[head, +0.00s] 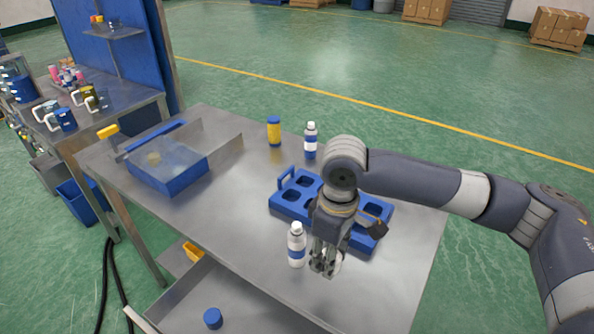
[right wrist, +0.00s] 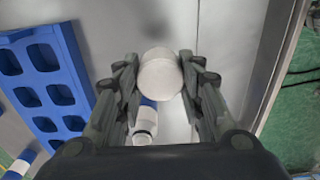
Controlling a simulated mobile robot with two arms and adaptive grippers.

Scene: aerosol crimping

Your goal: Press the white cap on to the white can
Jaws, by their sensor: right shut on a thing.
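A white can (head: 296,252) with a blue band stands upright near the front edge of the metal table; it also shows in the right wrist view (right wrist: 145,125). My right gripper (head: 325,270) points down just right of this can, low over the table. It is shut on a round white piece, seemingly the white cap (right wrist: 160,75), which sits between the fingers in the right wrist view. The cap is beside the can and apart from its top. Whether the cap touches the table cannot be told. My left gripper is not in view.
A blue rack (head: 290,208) with square holes lies behind the gripper. A second white can (head: 311,148) and a yellow can with a blue top (head: 274,132) stand behind it. A blue bin (head: 168,178) is at the left. The table's front middle is clear.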

